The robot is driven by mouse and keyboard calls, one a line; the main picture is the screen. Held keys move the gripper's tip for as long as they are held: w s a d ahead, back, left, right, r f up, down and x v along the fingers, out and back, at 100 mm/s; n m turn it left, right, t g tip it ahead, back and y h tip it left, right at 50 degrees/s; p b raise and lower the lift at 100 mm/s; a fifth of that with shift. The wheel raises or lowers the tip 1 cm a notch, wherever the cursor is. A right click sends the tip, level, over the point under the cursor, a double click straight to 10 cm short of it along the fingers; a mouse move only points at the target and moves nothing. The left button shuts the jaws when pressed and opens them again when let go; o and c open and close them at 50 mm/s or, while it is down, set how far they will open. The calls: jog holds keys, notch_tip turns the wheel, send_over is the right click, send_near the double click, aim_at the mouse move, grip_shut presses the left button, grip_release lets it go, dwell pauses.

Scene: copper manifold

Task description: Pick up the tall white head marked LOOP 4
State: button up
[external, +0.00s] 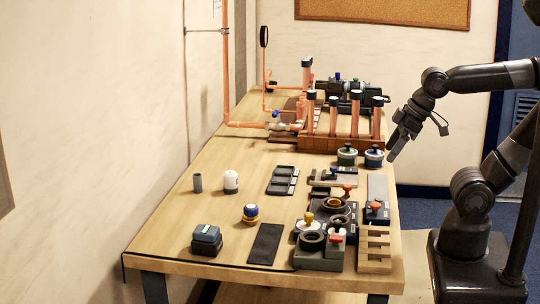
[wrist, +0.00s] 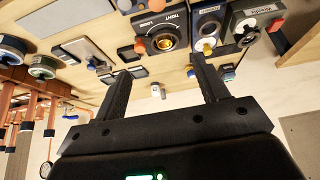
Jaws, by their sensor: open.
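A white upright cylinder (external: 231,182) with a small dark mark stands on the left part of the table. It looks like the tall white head, but its lettering is too small to read. In the wrist view a small white object (wrist: 157,91) shows beyond the gap between my fingers, probably the same one. My gripper (external: 418,143) is open and empty, in the air off the right edge of the table, far from the white cylinder. In the wrist view its two dark fingers (wrist: 160,88) stand wide apart with nothing between them.
A short grey cylinder (external: 197,182) stands left of the white one. A blue, white and orange piece (external: 250,213) and a dark teal block (external: 207,235) are nearer. A black tray (external: 283,180), dark fixtures (external: 335,207) and copper pipes (external: 356,115) lie between or behind. Bare wood surrounds the white cylinder.

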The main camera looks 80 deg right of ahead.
jog(key=w+d+r+g, duration=0.1)
jog(key=w+r, duration=0.2)
jog(key=w, duration=0.3)
jog(key=w+d+r+g, duration=0.1)
jog(key=w+r, duration=0.2)
jog(key=w, duration=0.4)
jog(key=g, duration=0.4)
send_over(230, 172)
jog(key=shift+n, duration=0.3)
jog(key=f, duration=1.3)
jog(key=shift+s+a+f, duration=0.15)
jog(key=shift+s+f, duration=0.1)
jog(key=shift+f, duration=0.05)
jog(key=f, duration=1.1)
jog(key=shift+w, duration=0.25)
jog(key=c, duration=1.1)
jog(key=shift+r, duration=0.15)
